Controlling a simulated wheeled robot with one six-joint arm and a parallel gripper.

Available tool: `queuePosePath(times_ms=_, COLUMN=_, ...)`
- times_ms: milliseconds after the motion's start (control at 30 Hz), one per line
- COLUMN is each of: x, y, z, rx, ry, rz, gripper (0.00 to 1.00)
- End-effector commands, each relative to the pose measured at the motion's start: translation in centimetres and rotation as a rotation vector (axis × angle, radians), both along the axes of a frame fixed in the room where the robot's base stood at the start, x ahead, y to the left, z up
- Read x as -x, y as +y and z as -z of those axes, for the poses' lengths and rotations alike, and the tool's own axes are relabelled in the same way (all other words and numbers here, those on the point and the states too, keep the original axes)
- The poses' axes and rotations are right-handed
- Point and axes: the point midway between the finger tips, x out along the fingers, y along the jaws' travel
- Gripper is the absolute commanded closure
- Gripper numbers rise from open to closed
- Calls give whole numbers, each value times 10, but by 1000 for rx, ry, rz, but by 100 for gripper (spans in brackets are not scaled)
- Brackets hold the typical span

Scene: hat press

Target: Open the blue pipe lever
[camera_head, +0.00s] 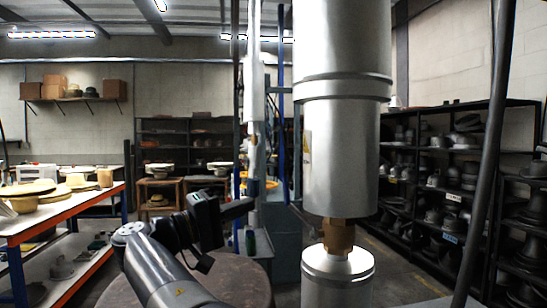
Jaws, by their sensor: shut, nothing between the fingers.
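My gripper (246,207) is at the end of my dark arm, left of the middle, pointing right. Its dark fingers look shut with nothing held. It is seen side-on and small. Just behind or beside the fingertips stands a thin grey vertical pipe (254,95) with small fittings. A small blue part (252,187) shows on or near this pipe, just above the fingertips. I cannot tell for sure whether it is the blue pipe lever, how it is turned, or whether the fingers touch it.
A large metal press cylinder (343,150) with a brass fitting (339,236) fills the centre right. A round dark table (232,282) lies below my arm. A hat-laden table (70,211) stands left. Dark shelves of hat moulds (440,150) line the right. A dark slanted pole (487,160) stands near.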

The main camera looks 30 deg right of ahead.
Motion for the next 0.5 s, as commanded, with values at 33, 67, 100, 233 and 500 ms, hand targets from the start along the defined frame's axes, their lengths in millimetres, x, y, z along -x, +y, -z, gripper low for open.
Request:
queuePosePath(times_ms=33, x=-3, y=2, z=-16, rx=-21, ry=55, rz=14, gripper=100)
queuePosePath(times_ms=67, x=-4, y=2, z=-17, rx=-35, ry=88, rz=24, gripper=100)
queuePosePath(times_ms=100, x=-6, y=4, z=-18, rx=-52, ry=133, rz=36, gripper=100)
queuePosePath(times_ms=233, x=-9, y=8, z=-23, rx=-111, ry=281, rz=70, gripper=100)
queuePosePath(times_ms=500, x=-10, y=20, z=-30, rx=-221, ry=584, rz=129, gripper=100)
